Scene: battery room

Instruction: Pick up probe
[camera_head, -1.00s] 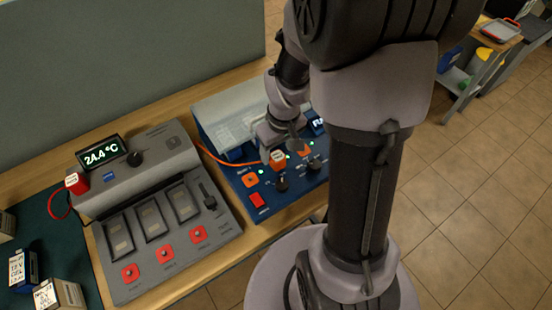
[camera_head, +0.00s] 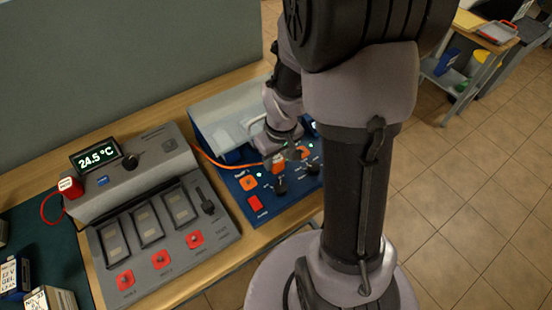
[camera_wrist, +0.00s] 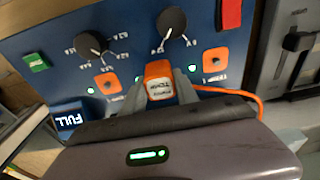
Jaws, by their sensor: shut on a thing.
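An orange block with a white label, apparently the probe (camera_wrist: 159,84), sits between the two grey fingers of my gripper (camera_wrist: 161,92) in the wrist view. The fingers are shut on its sides. An orange cable (camera_wrist: 240,94) runs off to the right. In the head view, the orange probe (camera_head: 278,164) shows at my gripper (camera_head: 286,158), over the blue control panel (camera_head: 245,202). My wrist partly hides it there. I cannot tell whether it touches the panel.
The blue panel carries black knobs (camera_wrist: 172,23), orange sockets and a red switch (camera_head: 256,203). A grey tester (camera_head: 208,235) reading 24.5 °C stands to the left. A red labelled block (camera_head: 70,187) with a red wire sits at its side. Labelled batteries (camera_head: 48,301) stand at lower left.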

